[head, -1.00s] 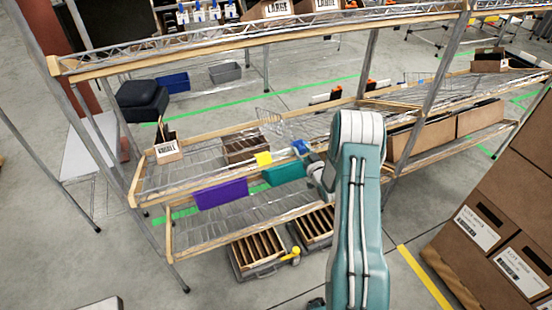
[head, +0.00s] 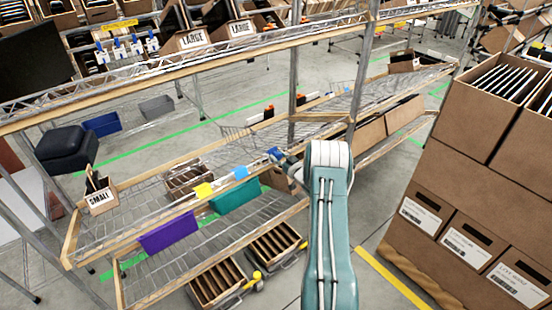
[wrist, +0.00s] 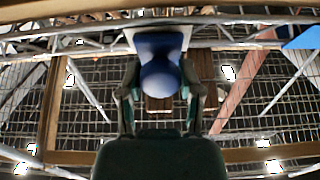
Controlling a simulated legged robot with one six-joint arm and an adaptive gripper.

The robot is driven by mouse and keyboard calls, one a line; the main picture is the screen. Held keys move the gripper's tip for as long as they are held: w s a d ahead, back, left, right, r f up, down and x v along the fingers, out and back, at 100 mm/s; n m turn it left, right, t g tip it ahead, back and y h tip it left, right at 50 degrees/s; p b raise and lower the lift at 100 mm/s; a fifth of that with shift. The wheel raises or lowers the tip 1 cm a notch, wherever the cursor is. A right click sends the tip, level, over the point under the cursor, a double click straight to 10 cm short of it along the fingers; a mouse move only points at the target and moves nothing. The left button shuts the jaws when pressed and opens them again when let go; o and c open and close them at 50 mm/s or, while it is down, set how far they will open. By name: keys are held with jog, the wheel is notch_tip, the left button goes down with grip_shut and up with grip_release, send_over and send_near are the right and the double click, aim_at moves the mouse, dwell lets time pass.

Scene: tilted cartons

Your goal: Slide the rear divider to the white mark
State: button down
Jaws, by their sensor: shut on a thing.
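My gripper (wrist: 160,88) is shut on a rounded blue knob (wrist: 159,72), one finger on each side of it in the wrist view. In the head view the blue knob (head: 274,154) shows at the front edge of the middle shelf, just left of my arm. A wire mesh divider (head: 238,134) stands on the shelf behind it; its join to the knob is too small to tell. A white plate (wrist: 130,37) sits behind the knob in the wrist view. I cannot make out which spot is the white mark.
A purple bin (head: 168,232) and a teal bin (head: 235,197) are below. A small carton (head: 100,196) stands at left. Stacked cartons (head: 410,170) fill the right.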

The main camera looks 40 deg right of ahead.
jog(key=shift+d+r, duration=0.15)
jog(key=shift+c, duration=1.3)
grip_release()
jog(key=shift+d, duration=0.2)
jog(key=shift+s+a, duration=0.1)
jog(key=shift+s, duration=0.25)
jog(key=s, duration=1.1)
jog(key=shift+f, duration=0.25)
